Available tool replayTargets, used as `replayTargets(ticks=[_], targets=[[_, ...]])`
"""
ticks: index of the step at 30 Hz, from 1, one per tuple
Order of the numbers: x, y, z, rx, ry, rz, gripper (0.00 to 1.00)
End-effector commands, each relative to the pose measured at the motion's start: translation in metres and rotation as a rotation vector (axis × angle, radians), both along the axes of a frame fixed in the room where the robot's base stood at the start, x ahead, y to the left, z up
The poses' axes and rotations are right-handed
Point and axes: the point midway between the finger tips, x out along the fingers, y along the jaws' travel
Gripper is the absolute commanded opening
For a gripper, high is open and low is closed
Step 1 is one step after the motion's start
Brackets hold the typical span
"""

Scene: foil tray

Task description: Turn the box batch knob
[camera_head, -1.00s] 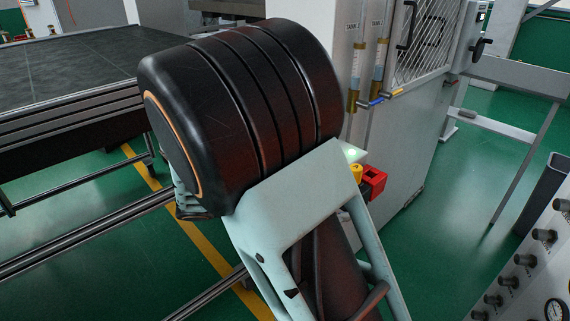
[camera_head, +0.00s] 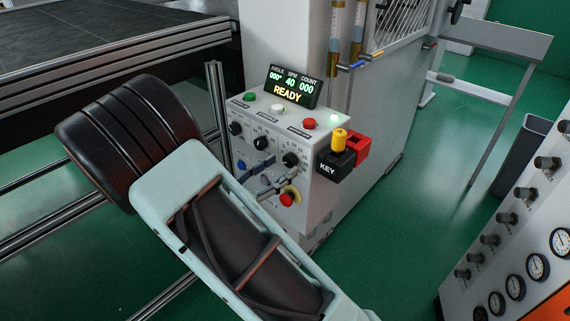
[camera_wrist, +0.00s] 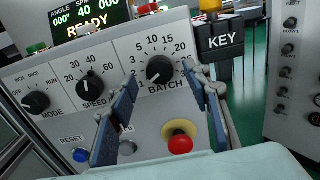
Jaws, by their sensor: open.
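The BATCH knob (camera_wrist: 160,69) is a round black knob on the grey control box (camera_head: 312,205), with a number scale around it. Its white mark seems to point down-left, near the 1. In the head view the knob (camera_head: 290,159) is at the right of a row of black knobs. My gripper (camera_wrist: 164,82) is open, its two blue-padded fingers on either side of the knob in the wrist view. I cannot tell whether they touch it. In the head view my gripper (camera_head: 272,172) is in front of the box face, just below-left of the knob.
A red emergency button (camera_wrist: 180,145) on a yellow ring sits below the knob. The SPEED knob (camera_wrist: 89,88) and MODE knob (camera_wrist: 36,102) are to the left. A KEY block (camera_head: 335,165) sticks out at the right. A lit display (camera_head: 291,88) reads READY.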

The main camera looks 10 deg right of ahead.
Motion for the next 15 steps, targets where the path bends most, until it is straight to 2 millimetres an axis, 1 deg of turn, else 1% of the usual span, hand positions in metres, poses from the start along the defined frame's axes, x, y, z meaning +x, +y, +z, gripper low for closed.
replayTargets(ticks=[1, 6, 15], targets=[[0.004, -0.007, 0.000, -0.001, -0.001, -0.002, 0.45], [0.014, -0.020, 0.000, 0.000, -0.001, -0.001, 0.45], [0.017, -0.023, 0.000, 0.001, -0.001, 0.000, 0.45]])
